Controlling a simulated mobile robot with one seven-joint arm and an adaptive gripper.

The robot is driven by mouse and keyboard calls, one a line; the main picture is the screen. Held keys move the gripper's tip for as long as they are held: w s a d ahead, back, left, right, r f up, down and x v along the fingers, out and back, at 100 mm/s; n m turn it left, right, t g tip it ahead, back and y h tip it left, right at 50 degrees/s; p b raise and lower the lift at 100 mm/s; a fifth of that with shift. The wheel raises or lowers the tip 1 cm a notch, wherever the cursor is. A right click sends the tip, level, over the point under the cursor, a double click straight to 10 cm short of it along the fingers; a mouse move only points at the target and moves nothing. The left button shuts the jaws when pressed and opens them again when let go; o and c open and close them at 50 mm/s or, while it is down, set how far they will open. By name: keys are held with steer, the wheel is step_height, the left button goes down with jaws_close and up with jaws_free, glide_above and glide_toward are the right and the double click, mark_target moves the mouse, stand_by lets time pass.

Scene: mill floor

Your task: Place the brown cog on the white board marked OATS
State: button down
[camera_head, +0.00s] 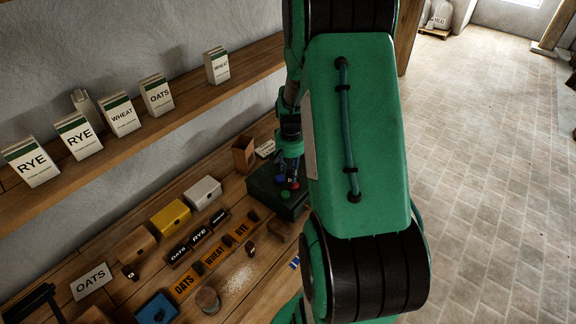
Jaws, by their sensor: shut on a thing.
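The white board marked OATS (92,281) lies on the bench at the lower left, and its top looks bare. My gripper (290,172) is at the far right of the bench, over a dark green box (268,194), partly beside my own arm. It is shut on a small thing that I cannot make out. Small red and blue spots show near its fingertips. Several small dark brown pieces lie on the bench, one (250,248) right of the orange boards and one (130,272) near the white board. I cannot tell which, if any, is the brown cog.
Orange boards (215,254) and dark boards (199,235) with grain names lie mid-bench. Behind them stand brown, yellow (170,217) and white (204,193) boxes. A blue tray (156,308) is at the front. A shelf (150,125) with cartons overhangs the back.

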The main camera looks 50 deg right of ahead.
steer(key=shift+s+a+r, duration=0.2)
steer(key=shift+s+a, duration=1.5)
steer(key=shift+s, duration=0.15)
steer(key=w+d+r+b, duration=0.4)
steer(key=w+r, duration=0.3)
steer(key=r, duration=0.4)
steer(key=w+d+r+n+b, duration=0.1)
steer(key=w+d+r+b, duration=0.3)
steer(key=r, duration=0.7)
steer(key=w+d, duration=0.2)
steer(key=w, duration=0.2)
steer(key=shift+w+d, duration=0.2)
steer(key=shift+d, duration=0.05)
